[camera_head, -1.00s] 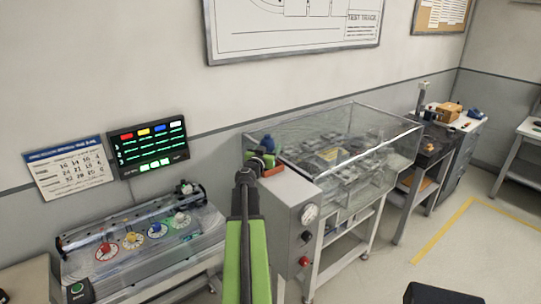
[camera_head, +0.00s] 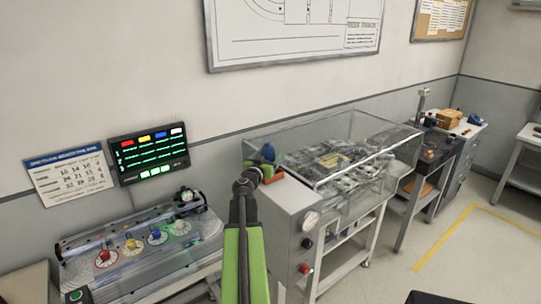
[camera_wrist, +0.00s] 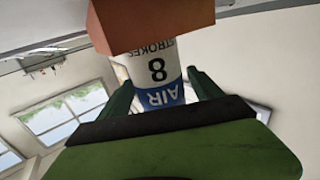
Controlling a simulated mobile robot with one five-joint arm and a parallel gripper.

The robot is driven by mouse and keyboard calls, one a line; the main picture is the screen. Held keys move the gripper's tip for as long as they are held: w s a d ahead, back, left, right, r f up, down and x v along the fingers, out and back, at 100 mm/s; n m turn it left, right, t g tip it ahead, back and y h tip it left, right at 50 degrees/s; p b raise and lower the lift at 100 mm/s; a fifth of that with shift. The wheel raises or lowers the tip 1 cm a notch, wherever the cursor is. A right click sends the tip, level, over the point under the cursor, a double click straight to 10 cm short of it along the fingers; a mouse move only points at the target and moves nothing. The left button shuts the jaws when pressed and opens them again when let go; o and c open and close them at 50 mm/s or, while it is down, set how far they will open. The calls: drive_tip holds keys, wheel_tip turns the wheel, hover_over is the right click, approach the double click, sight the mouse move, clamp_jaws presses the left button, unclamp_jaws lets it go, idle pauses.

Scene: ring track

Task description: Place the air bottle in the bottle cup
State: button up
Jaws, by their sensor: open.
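The air bottle (camera_wrist: 158,75) is white with a blue band and the words AIR, 8 and STROKES, which appear inverted in the wrist view. Its blue part (camera_head: 268,152) shows in the head view. An orange-red block (camera_wrist: 150,22), which looks like the bottle cup, hides the bottle's other end in the wrist view. The block also shows in the head view (camera_head: 273,176). The bottle appears seated in it, but the contact is hidden. My green gripper (camera_wrist: 162,88) is open, with one finger on each side of the bottle and visible gaps.
A grey cabinet (camera_head: 287,210) with a gauge stands beneath the block. A clear-covered track case (camera_head: 345,155) is to its right. A dial console (camera_head: 145,240) and a lit display (camera_head: 150,153) are to the left. Open floor lies at right.

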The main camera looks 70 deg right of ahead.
drive_tip(key=a, duration=1)
drive_tip(key=shift+s, duration=0.1)
